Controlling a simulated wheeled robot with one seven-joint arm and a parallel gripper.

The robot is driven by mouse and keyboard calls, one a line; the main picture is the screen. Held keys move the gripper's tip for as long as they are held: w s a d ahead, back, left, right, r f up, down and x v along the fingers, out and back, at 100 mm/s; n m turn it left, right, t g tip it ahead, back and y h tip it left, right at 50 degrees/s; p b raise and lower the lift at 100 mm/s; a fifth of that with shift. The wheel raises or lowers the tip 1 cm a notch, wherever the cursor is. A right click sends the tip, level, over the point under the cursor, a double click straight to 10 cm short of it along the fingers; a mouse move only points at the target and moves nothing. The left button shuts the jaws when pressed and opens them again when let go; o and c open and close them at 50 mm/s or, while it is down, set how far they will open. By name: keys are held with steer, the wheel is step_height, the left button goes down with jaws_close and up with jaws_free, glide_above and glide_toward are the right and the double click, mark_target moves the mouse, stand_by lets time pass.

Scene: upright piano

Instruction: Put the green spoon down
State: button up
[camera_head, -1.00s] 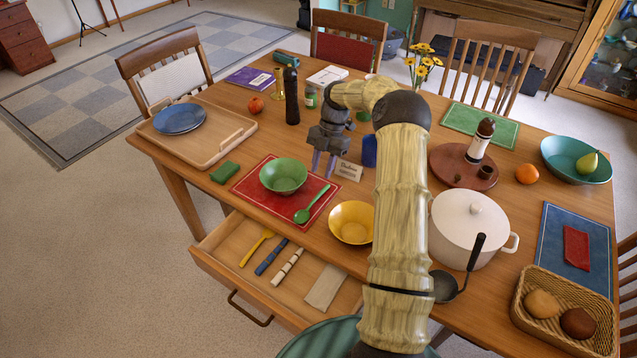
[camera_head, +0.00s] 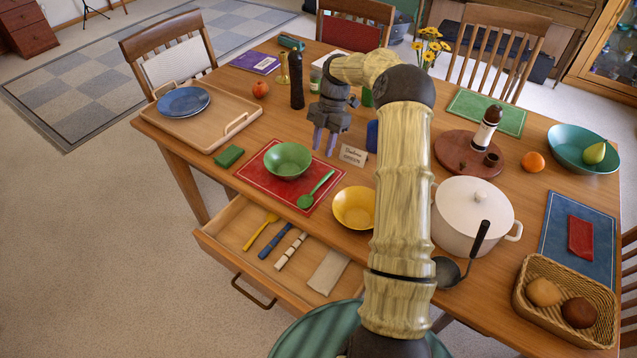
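The green spoon (camera_head: 316,191) lies on the red placemat (camera_head: 258,184), to the right of the green bowl (camera_head: 288,159), its handle pointing up and to the right. The green bowl stands on the same placemat. My gripper (camera_head: 324,149) is above the table, behind the spoon and apart from it. Its two fingers point down with a gap between them, and nothing shows between them. My arm hides part of the middle of the table.
A yellow bowl (camera_head: 353,208) stands right of the placemat and a small name card (camera_head: 353,155) behind it. A green sponge (camera_head: 229,156) lies to the left. The open drawer (camera_head: 216,243) in front holds cutlery. A white pot (camera_head: 470,214) stands to the right.

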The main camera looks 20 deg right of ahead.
steer(key=s+a+r+m+h, duration=0.25)
steer(key=s+a+m, duration=0.2)
steer(key=a, duration=0.25)
steer(key=s+a+r+m+t, duration=0.2)
steer(key=s+a+m, duration=0.1)
steer(key=s+m, duration=0.6)
steer(key=s+a+r+m+t, duration=0.1)
steer(key=s+a+m+t, duration=0.2)
steer(key=s+m, duration=0.7)
steer(key=s+a, duration=0.1)
steer(key=s, duration=0.1)
steer(key=shift+s+r+h, duration=0.35)
steer(key=shift+s, duration=0.05)
